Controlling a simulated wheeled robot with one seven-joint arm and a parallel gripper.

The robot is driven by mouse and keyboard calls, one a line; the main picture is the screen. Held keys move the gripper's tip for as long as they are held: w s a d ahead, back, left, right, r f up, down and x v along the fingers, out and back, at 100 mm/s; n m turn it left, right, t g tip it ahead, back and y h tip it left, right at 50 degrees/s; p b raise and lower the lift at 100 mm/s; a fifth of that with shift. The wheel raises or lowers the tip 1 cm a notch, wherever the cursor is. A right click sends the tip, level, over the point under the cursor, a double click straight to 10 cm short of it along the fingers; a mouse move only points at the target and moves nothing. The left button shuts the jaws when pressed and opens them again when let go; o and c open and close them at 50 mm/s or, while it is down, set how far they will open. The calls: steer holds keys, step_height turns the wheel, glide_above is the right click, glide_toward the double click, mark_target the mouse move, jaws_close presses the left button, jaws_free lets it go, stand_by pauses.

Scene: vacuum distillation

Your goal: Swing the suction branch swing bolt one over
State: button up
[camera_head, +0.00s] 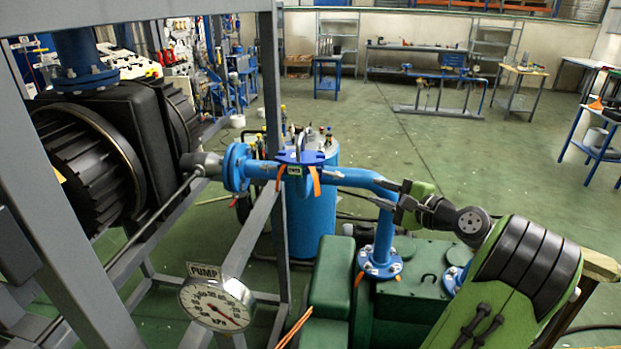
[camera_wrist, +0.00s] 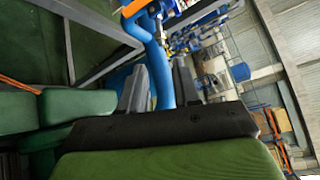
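A blue suction pipe (camera_head: 350,176) runs from a flange at the left to an elbow and down to the green pump. A blue flanged fitting (camera_head: 300,157) with a small tag and a metal loop sits on it. Two orange swing-bolt-like parts hang there, one on the left (camera_head: 280,178) and one on the right (camera_head: 316,181). I cannot tell which is bolt one. My gripper (camera_head: 388,196) is open at the pipe's elbow, right of the fitting. In the wrist view the pipe (camera_wrist: 160,62) shows between the spread fingers (camera_wrist: 161,84); contact is unclear. Orange parts (camera_wrist: 135,8) show beyond.
A grey frame (camera_head: 265,215) and a pressure gauge (camera_head: 217,303) marked PUMP stand at the left. The green pump (camera_head: 400,300) lies below my arm. A blue tank (camera_head: 311,215) stands behind the pipe. Open floor (camera_head: 480,150) lies beyond.

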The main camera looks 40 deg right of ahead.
mark_target(339, 176)
steer(key=w, duration=0.5)
steer(key=w+f, duration=0.1)
steer(key=w, duration=0.4)
steer(key=w+f, duration=0.1)
steer(key=w, duration=0.3)
steer(key=shift+w+d+f, duration=0.15)
steer(key=shift+w+d, duration=0.2)
steer(key=shift+w, duration=0.05)
steer(key=shift+s, duration=0.1)
steer(key=shift+c, duration=0.5)
jaws_close()
steer(key=shift+p, duration=0.35)
